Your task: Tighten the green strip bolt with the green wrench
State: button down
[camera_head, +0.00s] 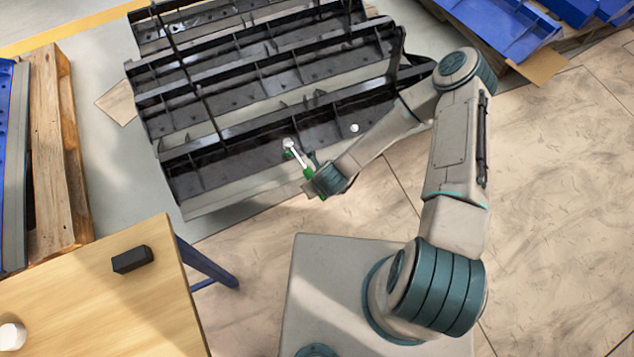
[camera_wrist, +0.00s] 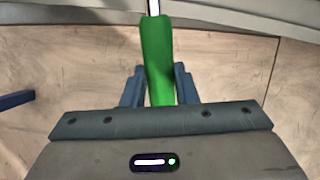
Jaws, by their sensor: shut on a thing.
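My gripper (camera_head: 313,173) is shut on the green handle of the wrench (camera_head: 304,166), near the front edge of the dark carrier (camera_head: 215,184). The wrench's metal head points up and left over the lowest shelf of the carrier. The wrist view shows the green handle (camera_wrist: 157,60) between my two fingers (camera_wrist: 158,86), with a thin metal shank running out at the top. A bit of green (camera_head: 288,154) shows right by the wrench head; I cannot tell if the head sits on a bolt. A small white round thing (camera_head: 354,128) is on the same shelf, right of the wrench.
A wooden table (camera_head: 90,300) with a black block (camera_head: 132,259) and a white round object (camera_head: 12,336) stands at the lower left. A wooden pallet (camera_head: 55,150) is at the left. Blue crates (camera_head: 510,30) are at the upper right. The floor at the right is clear.

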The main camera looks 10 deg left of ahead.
notch_tip(320, 180, down, 4)
jog(key=w+b, duration=0.1)
jog(key=b, duration=0.2)
jog(key=w+d+r+n+p, duration=0.1)
jog(key=w+d+n, duration=0.1)
jog(key=w+n, duration=0.3)
jog(key=w+d+r+n+g+p, duration=0.1)
jog(key=w+d+r+n, duration=0.1)
jog(key=w+n, duration=0.4)
jog(key=shift+w+d+r+n+y, duration=0.2)
jog(key=shift+w+d+n+y, duration=0.1)
jog(key=shift+w, duration=0.95)
jog(key=shift+f, duration=0.15)
jog(key=shift+w+f, duration=0.1)
jog(key=shift+f, duration=0.1)
jog(key=shift+w+a+f+b, duration=0.1)
jog(key=shift+f+b, duration=0.2)
jog(key=shift+b, duration=0.35)
dwell(0.8)
jog(key=shift+w+f+b, duration=0.1)
jog(key=shift+f+b, duration=0.35)
jog(key=shift+f, duration=0.1)
dwell(0.9)
